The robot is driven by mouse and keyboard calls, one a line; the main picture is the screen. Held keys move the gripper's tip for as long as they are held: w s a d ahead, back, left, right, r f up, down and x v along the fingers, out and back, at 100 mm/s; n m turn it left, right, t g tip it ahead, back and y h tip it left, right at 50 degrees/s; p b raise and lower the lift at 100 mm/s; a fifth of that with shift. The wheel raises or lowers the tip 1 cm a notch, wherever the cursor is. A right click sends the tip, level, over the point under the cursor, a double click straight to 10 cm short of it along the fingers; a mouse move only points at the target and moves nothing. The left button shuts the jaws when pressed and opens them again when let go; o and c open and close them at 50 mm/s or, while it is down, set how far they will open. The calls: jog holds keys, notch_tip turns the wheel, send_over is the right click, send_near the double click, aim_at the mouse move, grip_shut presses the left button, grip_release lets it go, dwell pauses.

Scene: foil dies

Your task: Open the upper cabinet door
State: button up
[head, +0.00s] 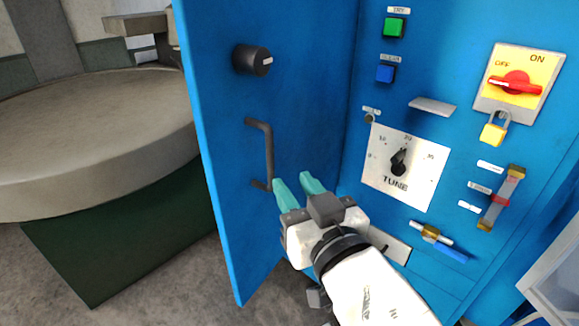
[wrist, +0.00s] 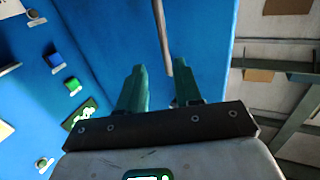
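A blue cabinet panel (head: 310,110) stands at an angle to the control face on its right. It carries a dark bar handle (head: 268,150) and a black round knob (head: 252,60) above it. In the wrist view my gripper (wrist: 160,75) is open, and the handle (wrist: 161,35) runs down toward the gap between the fingertips. The gap is empty except for the handle's end; contact cannot be told.
The control face holds a green button (head: 394,27), a blue button (head: 385,73), a red switch (head: 515,83) with a padlock (head: 493,130), and a tune dial (head: 399,161). A large round grey table (head: 95,130) stands at left. Grey floor shows below.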

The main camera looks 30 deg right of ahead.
jog(key=shift+s+a+p, duration=0.1)
jog(key=shift+s+p, duration=0.5)
jog(key=shift+p, duration=0.15)
jog(key=s+d+f+g+b, duration=0.1)
jog(key=s+d+f+g, duration=0.15)
jog(key=f, duration=0.55)
jog(key=s+d+f+g, duration=0.15)
jog(key=f+g, duration=0.25)
jog(key=f, duration=0.4)
jog(key=s+d+f+g+b, duration=0.1)
jog(key=s+d+f+g, duration=0.15)
jog(key=f, duration=0.55)
jog(key=s+f+n+g+y+b, duration=0.1)
jog(key=s+f+g, duration=0.6)
jog(key=s+f, duration=0.8)
jog(key=shift+d+g+y, duration=0.15)
jog(key=shift+g+y, duration=0.25)
jog(key=shift+y, duration=0.4)
